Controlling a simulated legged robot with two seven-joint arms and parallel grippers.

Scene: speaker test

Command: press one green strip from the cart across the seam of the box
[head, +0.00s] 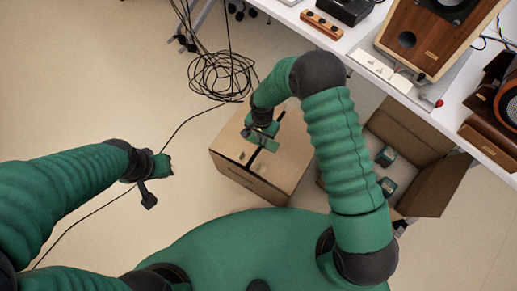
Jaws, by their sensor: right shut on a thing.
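The closed cardboard box (284,181) stands on the floor in the middle of the head view. A dark line, which looks like its seam, runs across its top. My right gripper (262,136) is just over the box top, by the dark line. It is shut on a small green piece, which looks like the green strip; the fingers partly hide it, and I cannot tell whether it touches the box. My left gripper (158,184) is left of the box, clear of it, and its opening is unclear. I cannot make out the cart.
An open cardboard box (437,187) with green items inside stands at the right, partly behind my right arm. A white table (355,37) with a wooden speaker (425,42) is at the upper right. Coiled black cable (222,77) lies behind the closed box. Floor at the left is mostly clear.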

